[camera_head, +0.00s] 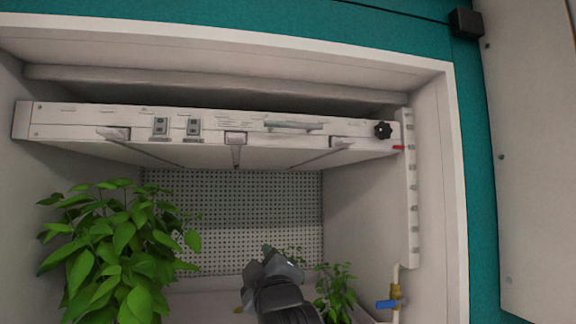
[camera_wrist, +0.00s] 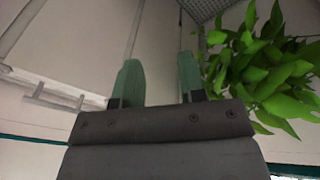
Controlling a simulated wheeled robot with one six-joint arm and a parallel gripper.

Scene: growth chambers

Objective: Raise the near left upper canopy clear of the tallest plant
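The upper canopy (camera_head: 262,147) is a wide white panel near the top of the open chamber. Its front face carries a pale handle bar (camera_head: 295,126), and a black knob (camera_head: 383,130) sits at its right end. A red marker (camera_head: 398,148) beside the knob meets a notched upright rail (camera_head: 411,200). The tallest plant (camera_head: 115,245), leafy and green, stands at left, its top just below the canopy in the picture; it also shows in the wrist view (camera_wrist: 265,65). My gripper (camera_head: 268,255) is below the canopy, apart from it. Its green fingers (camera_wrist: 160,80) are open and empty.
A smaller plant (camera_head: 335,288) stands right of my gripper. A blue-handled valve (camera_head: 387,304) is at the lower right, below the rail. The chamber's side wall (camera_head: 455,200) bounds the right, and a perforated back wall (camera_head: 260,200) lies behind. Space under the canopy's middle looks clear.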

